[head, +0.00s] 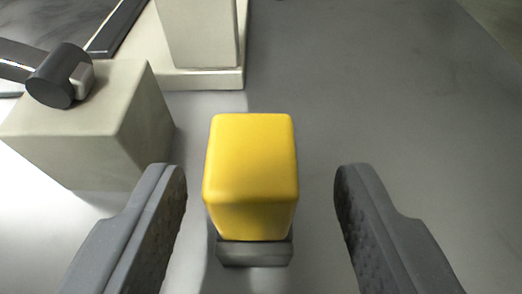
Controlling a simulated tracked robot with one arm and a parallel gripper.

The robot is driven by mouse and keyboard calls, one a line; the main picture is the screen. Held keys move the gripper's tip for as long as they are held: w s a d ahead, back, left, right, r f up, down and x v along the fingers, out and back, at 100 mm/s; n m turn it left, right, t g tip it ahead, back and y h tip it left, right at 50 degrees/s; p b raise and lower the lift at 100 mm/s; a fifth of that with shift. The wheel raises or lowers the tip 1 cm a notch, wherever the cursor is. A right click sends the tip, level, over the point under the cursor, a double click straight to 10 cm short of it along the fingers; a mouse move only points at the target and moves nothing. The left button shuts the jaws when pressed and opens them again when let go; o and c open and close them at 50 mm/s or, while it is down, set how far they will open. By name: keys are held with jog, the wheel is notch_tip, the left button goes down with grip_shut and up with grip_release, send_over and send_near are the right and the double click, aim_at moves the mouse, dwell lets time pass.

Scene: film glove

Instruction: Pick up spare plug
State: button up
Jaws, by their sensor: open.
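A yellow block-shaped piece with rounded edges, which looks like the spare plug (250,165), is in the middle of the head view. A short dark grey part (254,252) shows at its near end. My gripper (262,190) is open, with one dark grey finger to the left of the plug and one to the right. Both fingers are apart from the plug, and the gap on the right looks a little wider. What lies beneath the plug is mostly hidden by it.
A pale block (95,130) stands close to the left finger, with a dark cylindrical piece (60,76) on top. A pale post on a base (200,79) stands behind the plug at the upper left. The grey surface (400,110) is clear on the right.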

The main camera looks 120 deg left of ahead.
grip_shut()
